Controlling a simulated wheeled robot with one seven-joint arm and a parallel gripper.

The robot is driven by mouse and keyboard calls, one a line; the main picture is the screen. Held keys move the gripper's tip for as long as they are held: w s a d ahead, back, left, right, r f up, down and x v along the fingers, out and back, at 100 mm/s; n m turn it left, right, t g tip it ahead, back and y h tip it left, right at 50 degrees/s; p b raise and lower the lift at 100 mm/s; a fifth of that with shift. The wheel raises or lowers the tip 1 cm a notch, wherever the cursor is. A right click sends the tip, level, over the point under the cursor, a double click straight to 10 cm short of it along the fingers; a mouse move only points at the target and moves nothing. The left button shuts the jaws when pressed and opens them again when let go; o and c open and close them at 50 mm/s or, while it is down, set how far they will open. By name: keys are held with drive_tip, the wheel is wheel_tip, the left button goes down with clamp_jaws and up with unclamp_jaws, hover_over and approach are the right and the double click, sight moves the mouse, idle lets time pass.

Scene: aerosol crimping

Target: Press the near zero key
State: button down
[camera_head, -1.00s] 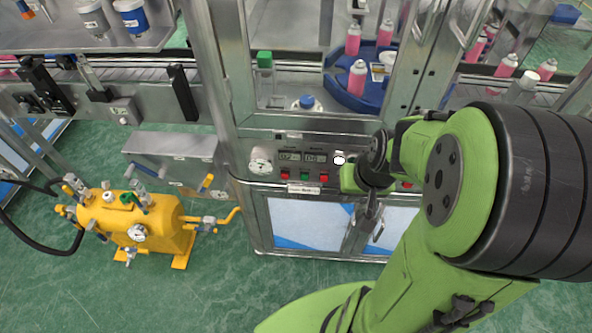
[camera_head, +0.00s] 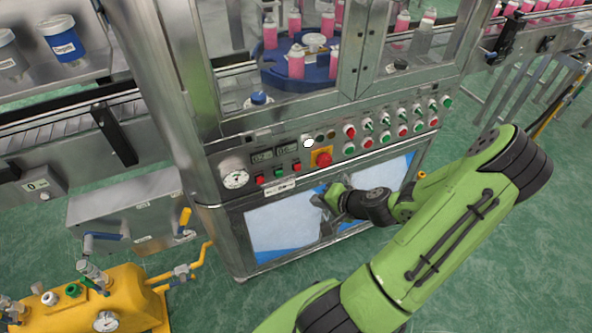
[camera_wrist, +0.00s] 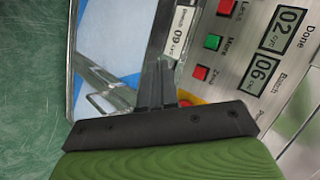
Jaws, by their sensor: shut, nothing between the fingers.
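The zero key is a small red square key (camera_head: 296,167) at the right end of a row of three on the machine's front panel. In the wrist view this key (camera_wrist: 201,73) bears the word Zero and lies just right of my fingertips. The green More key (camera_head: 278,174) and the red Less key (camera_head: 260,180) sit beside it. My gripper (camera_head: 320,201) is shut and empty, below and right of the zero key, in front of the lower doors. In the wrist view its fingers (camera_wrist: 158,72) are together, apart from the key.
A red emergency stop knob (camera_head: 323,158) on a yellow plate is right of the zero key. Two displays (camera_wrist: 287,28) read 02 and 06; a label (camera_wrist: 179,32) reads Batch 09 cyc. Rows of buttons (camera_head: 368,142) fill the panel's right. A yellow tank (camera_head: 100,295) stands lower left.

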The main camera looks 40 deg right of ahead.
drive_tip(key=w+d+p, duration=0.1)
drive_tip(key=w+d, duration=0.1)
drive_tip(key=w, duration=0.6)
drive_tip(key=shift+w+d+p, duration=0.25)
drive_tip(key=shift+p, duration=0.05)
idle(1.6)
drive_tip(key=shift+w+d, duration=0.1)
drive_tip(key=shift+w, duration=0.3)
drive_tip(key=shift+w+d, duration=0.1)
drive_tip(key=shift+w, duration=0.25)
idle(0.6)
drive_tip(key=shift+s, duration=0.15)
drive_tip(key=shift+s+a, duration=0.25)
drive_tip(key=shift+s, duration=0.35)
drive_tip(key=s, duration=0.2)
drive_tip(key=s+a+b, duration=0.1)
drive_tip(key=s, duration=0.1)
drive_tip(key=shift+s+a, duration=0.2)
drive_tip(key=shift+s, duration=0.2)
